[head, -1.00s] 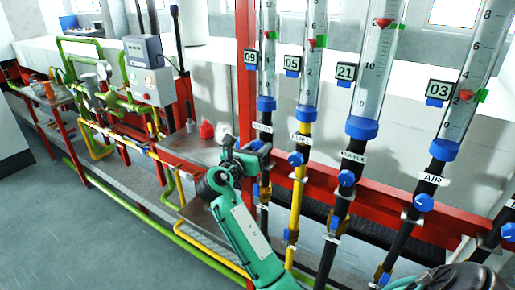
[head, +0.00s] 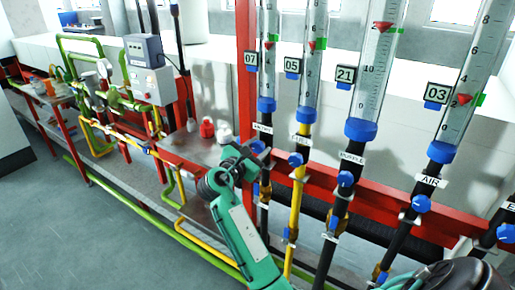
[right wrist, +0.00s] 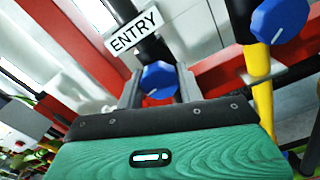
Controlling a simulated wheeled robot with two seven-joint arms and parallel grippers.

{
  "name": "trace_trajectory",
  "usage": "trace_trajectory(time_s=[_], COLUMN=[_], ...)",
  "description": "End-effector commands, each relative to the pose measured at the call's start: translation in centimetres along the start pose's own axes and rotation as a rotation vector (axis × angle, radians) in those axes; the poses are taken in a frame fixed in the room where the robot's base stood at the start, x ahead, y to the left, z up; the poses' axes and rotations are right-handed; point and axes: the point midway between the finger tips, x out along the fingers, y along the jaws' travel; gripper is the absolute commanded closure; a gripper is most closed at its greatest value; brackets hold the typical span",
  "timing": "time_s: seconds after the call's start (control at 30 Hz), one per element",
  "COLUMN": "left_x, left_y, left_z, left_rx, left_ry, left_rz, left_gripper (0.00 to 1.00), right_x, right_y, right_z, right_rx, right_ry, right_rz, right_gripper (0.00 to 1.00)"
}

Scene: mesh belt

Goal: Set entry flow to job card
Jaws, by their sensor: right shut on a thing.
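The entry flow tube (head: 267,75) is the leftmost glass tube in the head view. Its display (head: 251,58) reads 07. Its red pointer (head: 267,45) sits slightly below the green marker (head: 273,37). My right gripper (head: 257,149) is at the valve below this tube. The right wrist view shows the ENTRY label (right wrist: 134,31) and the blue knob (right wrist: 159,78) beneath it. My right gripper (right wrist: 159,88) is shut on this knob, one finger on each side. No job card can be made out. My left gripper is not in view.
More tubes stand to the right, with displays 05 (head: 293,66), 21 (head: 346,75) and 03 (head: 436,93). A yellow pipe (head: 296,205) with a blue knob (head: 296,159) is close beside my right gripper. A red bottle (head: 207,127) stands on a shelf behind.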

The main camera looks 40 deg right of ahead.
Motion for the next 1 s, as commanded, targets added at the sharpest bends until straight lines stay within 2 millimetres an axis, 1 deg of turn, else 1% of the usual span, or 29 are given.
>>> trace_trajectory(time_s=[0.2,0.63,0.67,0.7,0.77,1.0], left_x=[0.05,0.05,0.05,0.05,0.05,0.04], left_y=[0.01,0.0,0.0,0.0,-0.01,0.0], left_z=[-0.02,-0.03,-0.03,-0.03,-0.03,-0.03], left_rx=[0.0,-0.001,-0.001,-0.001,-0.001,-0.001], left_ry=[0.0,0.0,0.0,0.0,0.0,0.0], left_rz=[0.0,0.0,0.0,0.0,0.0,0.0], left_gripper=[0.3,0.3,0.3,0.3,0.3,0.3], right_x=[-0.02,-0.02,-0.02,-0.02,-0.02,-0.01], right_y=[0.02,0.01,0.01,0.01,0.01,0.01], right_z=[-0.05,-0.05,-0.05,-0.05,-0.05,-0.03], right_rx=[0.051,0.061,0.061,0.061,0.06,0.06], right_ry=[0.001,0.001,0.001,0.001,0.001,0.0], right_rz=[0.001,0.0,0.0,0.0,0.0,0.0], right_gripper=[0.86,0.86,0.59,0.52,0.41,0.41])
